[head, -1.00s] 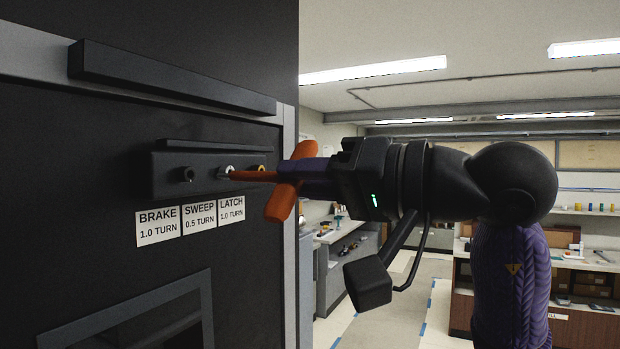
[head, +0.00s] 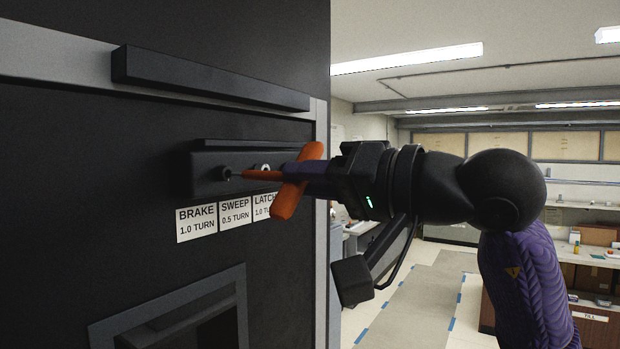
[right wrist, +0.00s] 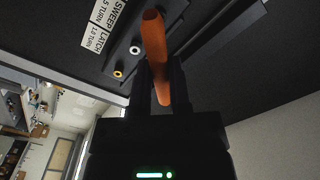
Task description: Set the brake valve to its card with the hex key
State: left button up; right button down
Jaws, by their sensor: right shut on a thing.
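My right gripper (head: 318,178) is shut on the orange hex key (head: 298,180), whose cross handle stands at the jaws. The handle also shows between the fingers in the right wrist view (right wrist: 155,50). The key's thin shaft points left, and its tip is at or just in front of the black brake valve (head: 227,174). I cannot tell if the tip is seated. The brake card (head: 197,222) below reads "BRAKE 1.0 TURN". My left gripper is not in view.
The sweep valve is partly hidden behind the key; its card (head: 235,213) reads 0.5 turn. The latch card (head: 264,206) is partly covered by the handle. A long black bar (head: 210,78) juts out above the valve block (head: 205,180). Open floor lies to the right.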

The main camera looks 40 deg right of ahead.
jog(key=shift+w, duration=0.1)
jog(key=shift+p+x, duration=0.45)
jog(key=shift+x, duration=0.3)
jog(key=shift+w, duration=0.1)
